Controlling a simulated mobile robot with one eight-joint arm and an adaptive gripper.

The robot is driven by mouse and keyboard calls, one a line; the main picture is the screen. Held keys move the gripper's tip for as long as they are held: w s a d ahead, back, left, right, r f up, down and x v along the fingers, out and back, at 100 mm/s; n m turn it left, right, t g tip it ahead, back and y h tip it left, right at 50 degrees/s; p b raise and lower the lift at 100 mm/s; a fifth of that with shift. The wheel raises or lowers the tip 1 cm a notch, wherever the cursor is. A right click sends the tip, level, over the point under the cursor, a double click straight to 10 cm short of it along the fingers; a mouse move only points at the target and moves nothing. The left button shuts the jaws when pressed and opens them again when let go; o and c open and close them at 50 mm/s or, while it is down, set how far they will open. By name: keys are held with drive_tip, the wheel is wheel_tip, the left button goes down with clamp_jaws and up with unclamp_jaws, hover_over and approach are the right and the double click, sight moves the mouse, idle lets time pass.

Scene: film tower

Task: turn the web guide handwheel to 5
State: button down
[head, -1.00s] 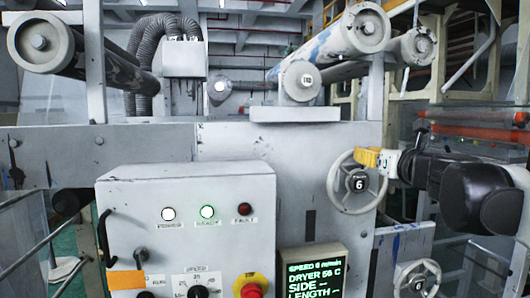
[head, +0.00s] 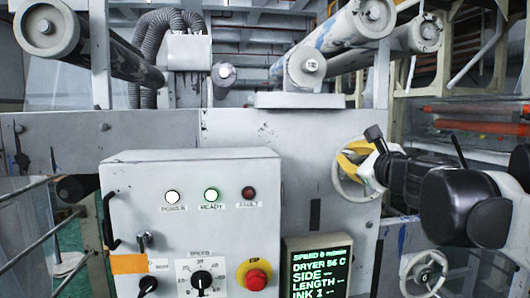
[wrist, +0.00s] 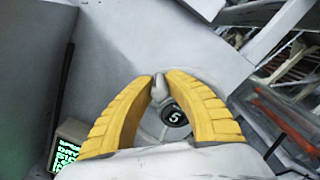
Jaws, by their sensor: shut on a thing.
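The upper handwheel (head: 341,187) is a pale ring on the grey machine side, right of the control box. My gripper (head: 343,160) is at this wheel with its yellow fingers across the rim, and the arm hides the hub and the wheel's right part. In the wrist view, the fingertips (wrist: 158,76) are closed on a small grey knob (wrist: 158,88) of the wheel. The round black hub counter (wrist: 173,115) shows between the fingers and reads 5.
A second handwheel (head: 424,277) sits lower right, with a 6 on its hub. The grey control box (head: 130,190) with lamps, a speed dial and a red stop button (head: 256,279) stands left. A green-text display (head: 318,268) is below the upper wheel. Rollers run above.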

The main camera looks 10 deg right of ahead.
drive_tip(key=shift+a+f+n, duration=0.2)
drive_tip(key=shift+f+n, duration=0.1)
drive_tip(key=shift+n, duration=0.1)
idle(0.3)
drive_tip(key=c, duration=1.3)
unclamp_jaws()
drive_tip(key=shift+a, duration=0.15)
drive_tip(key=shift+c, duration=0.2)
drive_tip(key=shift+s, duration=0.4)
drive_tip(key=s, duration=1.1)
drive_tip(key=shift+s+d, duration=0.15)
drive_tip(key=shift+d, duration=0.1)
